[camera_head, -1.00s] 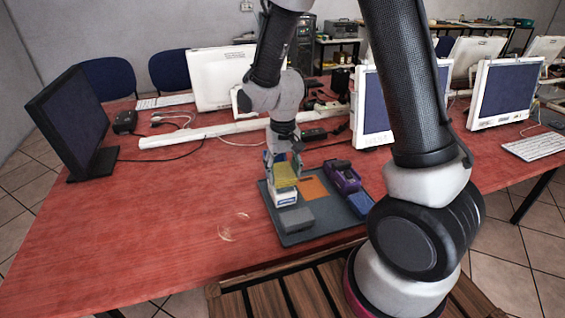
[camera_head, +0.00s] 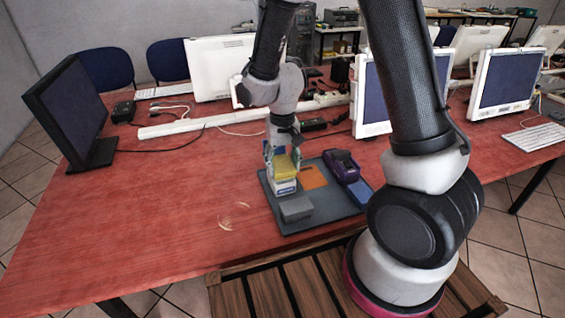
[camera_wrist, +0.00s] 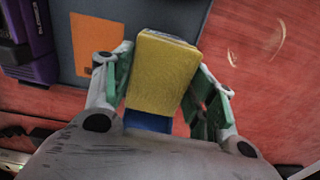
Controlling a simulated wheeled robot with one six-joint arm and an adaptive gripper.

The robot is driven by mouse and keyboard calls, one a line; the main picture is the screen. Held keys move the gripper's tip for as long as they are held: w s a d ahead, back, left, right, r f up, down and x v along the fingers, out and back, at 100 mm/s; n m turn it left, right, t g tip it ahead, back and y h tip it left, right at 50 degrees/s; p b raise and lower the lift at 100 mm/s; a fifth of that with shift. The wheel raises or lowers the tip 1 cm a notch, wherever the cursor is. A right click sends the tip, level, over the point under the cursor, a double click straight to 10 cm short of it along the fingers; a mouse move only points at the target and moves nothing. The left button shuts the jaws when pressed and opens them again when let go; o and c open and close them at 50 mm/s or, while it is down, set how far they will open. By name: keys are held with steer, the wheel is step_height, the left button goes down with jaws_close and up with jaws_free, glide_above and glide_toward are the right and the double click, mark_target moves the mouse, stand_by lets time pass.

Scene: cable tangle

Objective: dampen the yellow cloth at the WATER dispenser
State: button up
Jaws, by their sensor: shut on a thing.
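The yellow cloth (camera_head: 284,167), a thick pad-like block, is between the fingers of my gripper (camera_head: 283,157). In the wrist view the cloth (camera_wrist: 162,75) fills the space between the green-padded fingertips (camera_wrist: 160,85). It sits over a white box with a blue label (camera_head: 284,187), at the left side of the grey tray (camera_head: 318,213). This box may be the WATER dispenser, but its lettering is too small to read. I cannot tell whether the cloth touches its top. A blue part (camera_wrist: 147,121) shows below the cloth in the wrist view.
The tray also holds an orange sheet (camera_head: 313,177), a purple device (camera_head: 341,165), a blue block (camera_head: 359,193) and a grey block (camera_head: 296,208). Monitors and a white cable duct (camera_head: 195,125) stand behind. The red table (camera_head: 130,210) is clear to the left.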

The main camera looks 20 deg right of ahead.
mark_target(283, 163)
steer(key=shift+o, duration=0.2)
steer(key=shift+f, duration=0.5)
stand_by(1.0)
steer(key=shift+r, duration=3.5)
steer(key=shift+c, duration=0.2)
steer(key=shift+d, duration=0.1)
